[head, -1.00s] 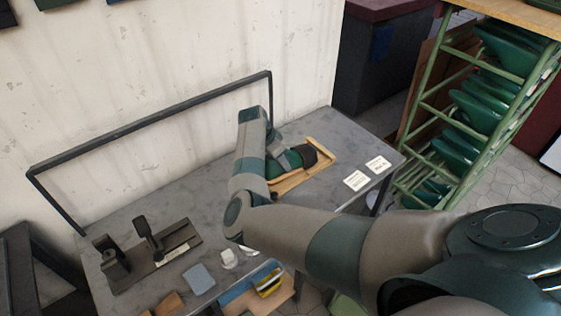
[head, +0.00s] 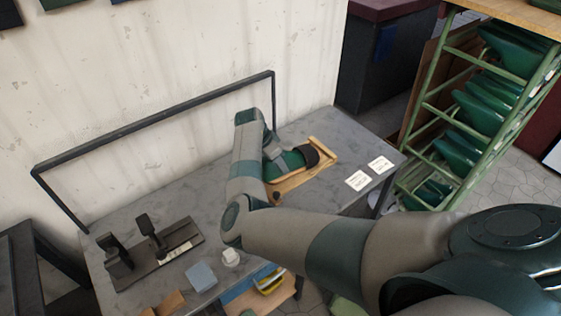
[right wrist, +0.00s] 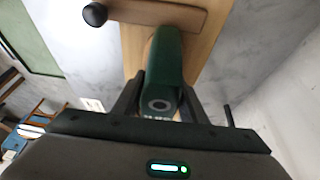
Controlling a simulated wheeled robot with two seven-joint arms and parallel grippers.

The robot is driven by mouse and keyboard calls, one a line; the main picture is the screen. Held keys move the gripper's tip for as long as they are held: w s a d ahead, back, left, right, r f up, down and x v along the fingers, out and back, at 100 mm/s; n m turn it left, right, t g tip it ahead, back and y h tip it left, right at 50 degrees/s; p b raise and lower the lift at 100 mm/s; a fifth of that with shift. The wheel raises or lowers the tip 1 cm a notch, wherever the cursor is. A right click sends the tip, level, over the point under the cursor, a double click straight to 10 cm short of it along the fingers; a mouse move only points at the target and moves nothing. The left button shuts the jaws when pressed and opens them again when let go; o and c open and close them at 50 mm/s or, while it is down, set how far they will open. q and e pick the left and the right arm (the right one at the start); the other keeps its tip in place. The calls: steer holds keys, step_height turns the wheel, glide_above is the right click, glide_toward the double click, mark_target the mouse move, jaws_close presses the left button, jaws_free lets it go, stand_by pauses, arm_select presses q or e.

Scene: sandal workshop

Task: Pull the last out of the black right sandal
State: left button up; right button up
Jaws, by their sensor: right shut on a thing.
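The green last (head: 294,159) lies in the black sandal (head: 318,155), whose dark strap crosses it at the toe side. Both rest on a wooden board (head: 325,143) on the grey workbench. My right gripper (head: 277,152) comes from the left side and sits at the heel end of the last. In the right wrist view my right gripper (right wrist: 160,103) has a finger on each side of the green last (right wrist: 166,62) and is shut on it, near a round ring mark on its end. The strap is hidden there. My left gripper is out of view.
A wooden bar with a black knob (right wrist: 95,14) crosses the board beyond the last. A dark metal fixture (head: 150,247) stands at the bench's left. A black rail (head: 150,125) runs along the wall. A green rack (head: 470,110) stands right.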

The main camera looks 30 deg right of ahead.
mark_target(265, 169)
steer(key=shift+a+r, duration=0.1)
steer(key=shift+a, duration=0.2)
stand_by(0.4)
steer(key=shift+a+p, duration=0.3)
steer(key=shift+a, duration=0.75)
steer(key=shift+a, duration=0.25)
steer(key=shift+s+a+r, duration=0.1)
steer(key=shift+s+a, duration=0.05)
steer(key=shift+a, duration=0.8)
steer(key=shift+a, duration=0.1)
